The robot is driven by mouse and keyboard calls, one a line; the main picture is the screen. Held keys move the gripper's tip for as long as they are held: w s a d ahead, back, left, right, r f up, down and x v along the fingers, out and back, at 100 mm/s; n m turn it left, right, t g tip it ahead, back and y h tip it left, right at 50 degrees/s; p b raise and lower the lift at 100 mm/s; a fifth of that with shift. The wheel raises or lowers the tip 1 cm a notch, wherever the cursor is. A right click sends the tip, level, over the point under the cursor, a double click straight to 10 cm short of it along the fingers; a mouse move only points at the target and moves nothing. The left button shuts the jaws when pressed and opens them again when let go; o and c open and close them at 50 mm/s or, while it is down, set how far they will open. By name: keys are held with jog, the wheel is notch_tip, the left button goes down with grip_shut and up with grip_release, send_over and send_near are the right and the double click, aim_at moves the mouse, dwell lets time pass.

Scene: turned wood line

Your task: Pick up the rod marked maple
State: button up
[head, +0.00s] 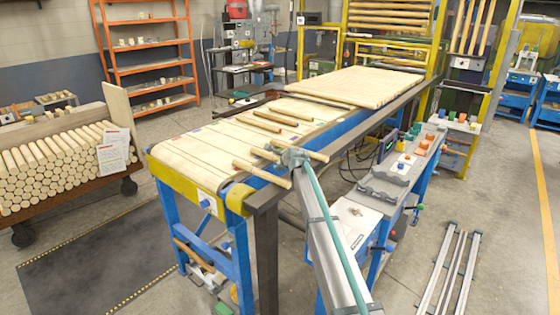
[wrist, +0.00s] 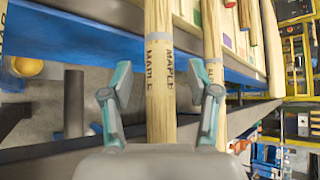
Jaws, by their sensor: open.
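In the head view my gripper (head: 293,157) is low over the near end of the belt, among the rods; the lettering is too small to read there.
Several shorter rods (head: 268,116) lie farther along the belt table (head: 192,160), before a wide wooden panel (head: 360,86). A blue rail and a dark beam (head: 350,142) run along the table's right side. A side bench (head: 360,215) stands close to my arm.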

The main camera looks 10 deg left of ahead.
grip_shut()
jog(key=shift+r, duration=0.1)
dwell(0.3)
